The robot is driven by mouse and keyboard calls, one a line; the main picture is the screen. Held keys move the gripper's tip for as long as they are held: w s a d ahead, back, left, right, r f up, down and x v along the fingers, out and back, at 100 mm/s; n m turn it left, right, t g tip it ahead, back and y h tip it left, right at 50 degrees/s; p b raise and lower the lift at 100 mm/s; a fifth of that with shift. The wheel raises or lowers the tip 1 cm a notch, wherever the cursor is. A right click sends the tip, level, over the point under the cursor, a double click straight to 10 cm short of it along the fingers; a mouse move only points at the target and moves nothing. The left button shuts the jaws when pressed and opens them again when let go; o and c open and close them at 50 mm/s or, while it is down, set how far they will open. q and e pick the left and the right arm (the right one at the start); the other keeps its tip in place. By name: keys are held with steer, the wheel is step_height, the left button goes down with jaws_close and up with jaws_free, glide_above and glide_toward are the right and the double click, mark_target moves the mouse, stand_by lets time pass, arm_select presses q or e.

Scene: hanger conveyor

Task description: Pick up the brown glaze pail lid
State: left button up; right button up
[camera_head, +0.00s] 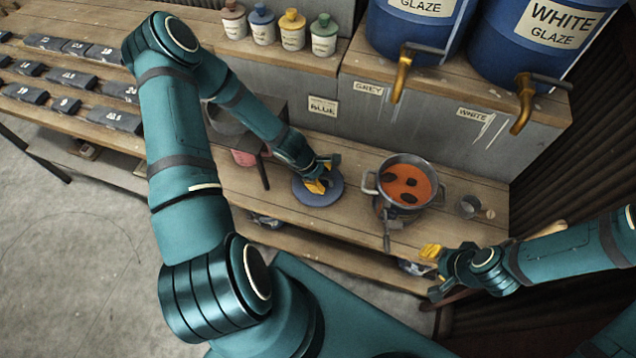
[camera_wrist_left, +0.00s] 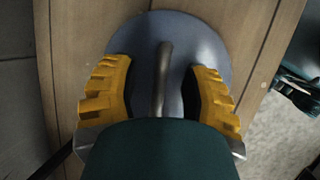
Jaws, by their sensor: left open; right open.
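A round blue-grey lid (camera_head: 330,199) lies flat on the wooden bench; no brown shows on it. In the left wrist view the lid (camera_wrist_left: 213,45) has a dark bar handle (camera_wrist_left: 163,75) across its middle. My left gripper (camera_head: 318,183) is above the lid, open, with its yellow-padded fingers (camera_wrist_left: 163,66) on either side of the handle and apart from it. A metal pot (camera_head: 369,183) with orange-brown liquid and several dark pieces stands uncovered right of the lid. My right gripper (camera_head: 433,270) is open and empty near the bench's front edge.
Several small lidded jars (camera_head: 263,27) stand on the shelf behind. Two blue glaze barrels (camera_head: 410,25) with brass taps (camera_head: 402,75) overhang the back right. A dark stand (camera_head: 238,135) is close left of my left gripper.

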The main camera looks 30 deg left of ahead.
arm_select(q)
steer(key=shift+o, duration=0.2)
jaws_close()
steer(key=shift+r, duration=0.15)
